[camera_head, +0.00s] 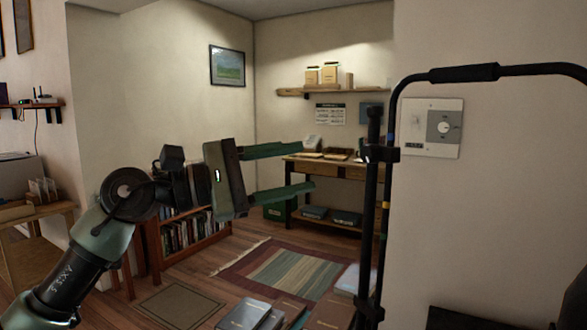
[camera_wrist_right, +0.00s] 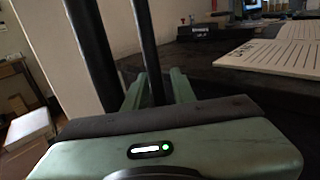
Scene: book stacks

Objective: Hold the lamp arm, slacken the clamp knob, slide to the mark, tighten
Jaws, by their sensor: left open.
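The lamp is a black tubular stand. Its arm (camera_head: 541,70) curves over the top right and carries a thick black grip (camera_head: 464,73). A dark clamp (camera_head: 380,153) joins two upright tubes; I cannot make out its knob. A small yellow band (camera_head: 385,205) shows on a tube below it. My left gripper (camera_head: 306,168) is open and empty, fingers pointing right, short of the stand. In the right wrist view, my right gripper (camera_wrist_right: 155,90) has its green fingers at a thin black tube (camera_wrist_right: 147,50); whether they grip it is unclear. A thicker tube (camera_wrist_right: 90,50) stands left of it.
A wall panel with a dial (camera_head: 431,127) is behind the lamp. Books (camera_head: 245,315) lie at the bottom, near a striped rug (camera_head: 285,272). A low bookcase (camera_head: 190,232) stands behind my left arm. The right wrist view shows a dark surface with papers (camera_wrist_right: 270,55).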

